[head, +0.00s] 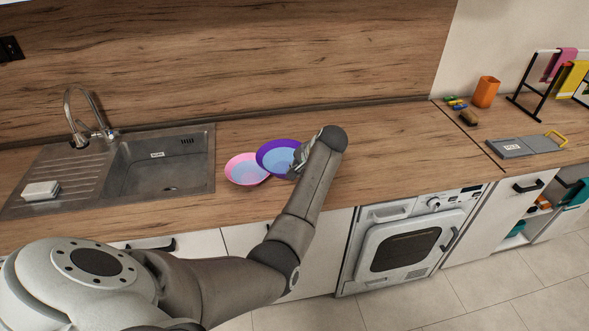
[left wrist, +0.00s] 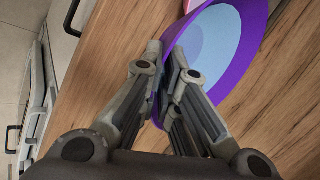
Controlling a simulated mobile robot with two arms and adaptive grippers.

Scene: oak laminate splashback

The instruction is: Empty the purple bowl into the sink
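The purple bowl (head: 262,154) is over the counter to the right of the sink (head: 160,180), overlapping the pink bowl's edge in the head view. It has a pale blue interior; I cannot tell whether that is liquid. My left gripper (head: 298,163) is at the bowl's right side. In the left wrist view the fingers (left wrist: 165,62) are close together on either side of the purple bowl's rim (left wrist: 240,85), shut on it. Whether the bowl is lifted is hard to tell. The sink basin looks empty. My right gripper is not in view.
A pink bowl (head: 238,175) stands between the sink and the purple bowl. A tap (head: 88,118) rises behind the sink, and a white block (head: 41,190) lies on the drainboard. An orange cup (head: 486,92) and a grey board (head: 525,146) are far right.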

